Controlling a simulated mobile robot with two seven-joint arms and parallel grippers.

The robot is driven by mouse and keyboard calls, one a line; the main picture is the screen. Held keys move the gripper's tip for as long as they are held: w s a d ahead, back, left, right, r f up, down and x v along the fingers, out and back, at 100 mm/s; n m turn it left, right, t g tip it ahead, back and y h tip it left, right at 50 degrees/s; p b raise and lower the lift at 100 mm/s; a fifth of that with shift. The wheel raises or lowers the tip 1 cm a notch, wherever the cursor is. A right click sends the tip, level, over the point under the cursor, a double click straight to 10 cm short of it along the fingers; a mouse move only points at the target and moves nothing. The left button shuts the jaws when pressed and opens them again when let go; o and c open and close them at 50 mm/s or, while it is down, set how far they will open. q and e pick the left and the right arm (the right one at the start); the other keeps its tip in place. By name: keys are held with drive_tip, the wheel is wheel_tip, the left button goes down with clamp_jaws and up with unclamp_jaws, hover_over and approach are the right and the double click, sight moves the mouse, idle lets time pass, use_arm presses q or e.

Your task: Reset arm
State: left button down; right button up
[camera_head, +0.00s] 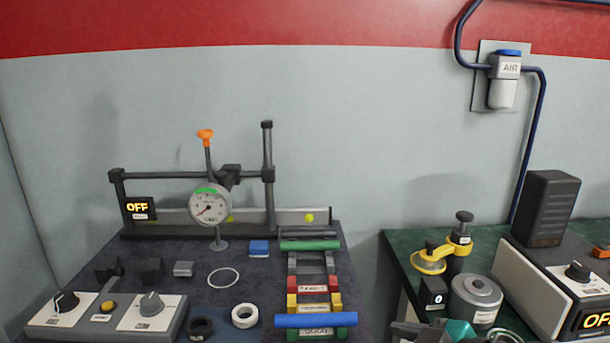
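I see neither of my grippers for certain in the head view. Dark grey parts (408,331) show at the bottom edge, in front of the green bench, cut off by the frame. I cannot tell what they belong to. A teal piece (460,331) lies just right of them, also cut off. No gripper is seen touching any of the things on the benches.
The dark left bench (235,270) carries a dial gauge (210,205) on a stand, a control panel (105,316), rings and a rack of coloured bars (313,284). The green right bench (400,257) holds a metal cylinder (476,300) and a box with an OFF display (592,322). A gap separates the benches.

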drive_tip(key=s+d+f+m+h, duration=0.2)
drive_tip(key=s+f+m, duration=0.2)
drive_tip(key=f, duration=0.6)
drive_tip(key=s+d+f+m+t+h+p, duration=0.1)
drive_tip(key=s+d+f+m+h, duration=0.1)
drive_tip(key=s+f+m, duration=0.3)
drive_tip(key=s+f+h, duration=0.1)
drive_tip(key=s+f, duration=0.2)
drive_tip(key=f, duration=0.2)
drive_tip(key=shift+f+t, duration=0.2)
drive_tip(key=shift+t, duration=0.1)
drive_tip(key=shift+s, duration=0.1)
